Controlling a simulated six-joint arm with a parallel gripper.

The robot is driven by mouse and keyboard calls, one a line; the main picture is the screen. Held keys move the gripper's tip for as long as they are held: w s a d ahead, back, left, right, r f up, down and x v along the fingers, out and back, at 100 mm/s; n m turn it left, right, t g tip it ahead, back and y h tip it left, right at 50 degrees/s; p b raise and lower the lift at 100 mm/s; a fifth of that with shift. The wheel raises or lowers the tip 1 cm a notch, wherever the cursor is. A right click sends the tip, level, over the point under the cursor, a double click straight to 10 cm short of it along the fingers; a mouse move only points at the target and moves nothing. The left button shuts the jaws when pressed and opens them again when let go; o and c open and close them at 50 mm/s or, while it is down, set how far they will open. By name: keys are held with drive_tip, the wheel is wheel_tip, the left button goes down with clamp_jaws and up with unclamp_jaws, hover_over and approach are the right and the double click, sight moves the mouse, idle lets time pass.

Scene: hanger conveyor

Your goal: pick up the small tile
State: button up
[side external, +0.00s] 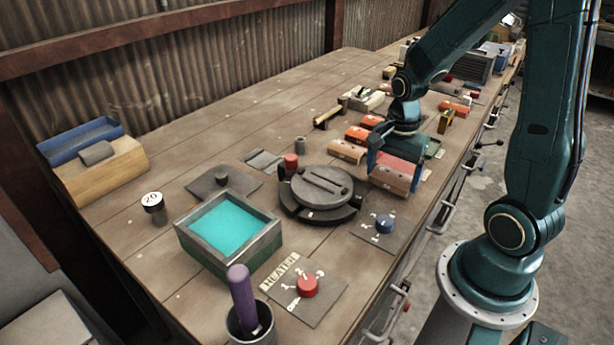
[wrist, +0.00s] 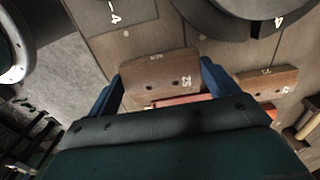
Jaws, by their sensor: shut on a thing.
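My gripper (side external: 396,163) is right of the round dark turntable in the side view. In the wrist view its two blue fingers (wrist: 161,73) stand at either end of a brown-fronted tile (wrist: 158,68) with small dark holes and a number, and are shut on it. In the side view this tile (side external: 390,180) has a brown front and a reddish top. I cannot tell whether it is clear of the table. A similar brown-fronted tile (side external: 346,151) lies to its left; part of a neighbour (wrist: 268,84) shows right of the fingers in the wrist view.
The turntable (side external: 320,190) stands close left of the gripper. A blue knob on a plate (side external: 386,223) is in front. A teal-filled box (side external: 228,228), a red knob (side external: 307,286) and a cup with a purple handle (side external: 242,295) are nearer. Orange blocks (side external: 357,135) lie behind.

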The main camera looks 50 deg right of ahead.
sight(391, 177)
wheel_tip(391, 177, up, 18)
drive_tip(key=shift+f, duration=0.2)
idle(0.4)
idle(0.5)
drive_tip(key=w+a+f, duration=0.2)
drive_tip(key=w+a, duration=1.1)
drive_tip(key=w+a+f, duration=0.2)
drive_tip(key=a, duration=0.8)
drive_tip(key=w+a+f, duration=0.2)
drive_tip(key=a, duration=0.8)
drive_tip(key=shift+a+f, duration=0.15)
drive_tip(key=shift+a, duration=0.15)
drive_tip(key=shift+f, duration=0.2)
